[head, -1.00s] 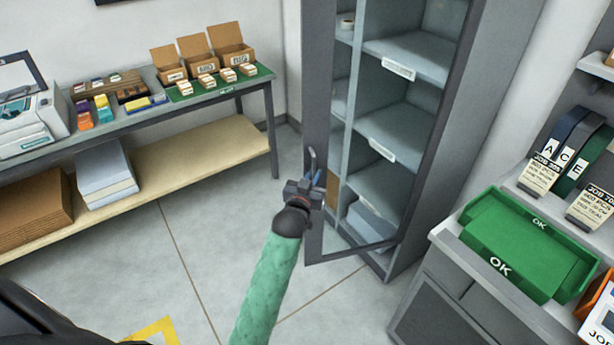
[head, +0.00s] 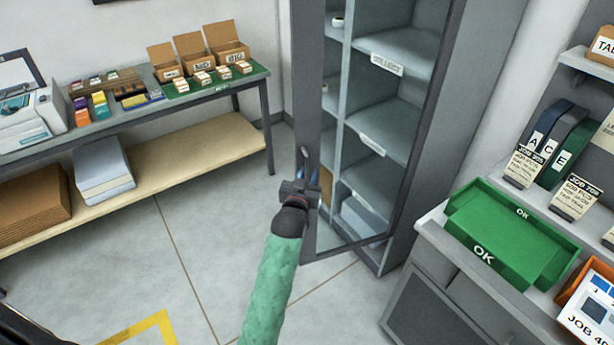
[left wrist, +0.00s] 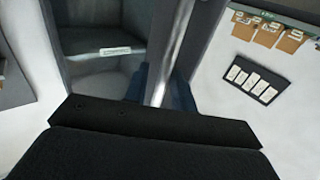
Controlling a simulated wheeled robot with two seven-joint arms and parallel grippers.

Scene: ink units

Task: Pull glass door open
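The glass door (head: 307,100) is a tall grey-framed door on a grey cabinet. It appears to stand ajar, with shelves showing through its pane. Its upright metal handle (left wrist: 178,40) is on the left frame and shows in the head view (head: 305,155). My left gripper (head: 303,180) is at the handle, low on the frame. In the left wrist view the bar runs between the blue fingers (left wrist: 163,90), which look closed around it. The dark gripper body hides part of the grip. My right gripper is not in view.
A workbench (head: 250,78) with boxes and a printer stands at the left. A grey counter (head: 440,240) with a green OK tray (head: 500,262) stands right of the cabinet. The floor (head: 190,250) before the door is clear, with a yellow marking (head: 150,325).

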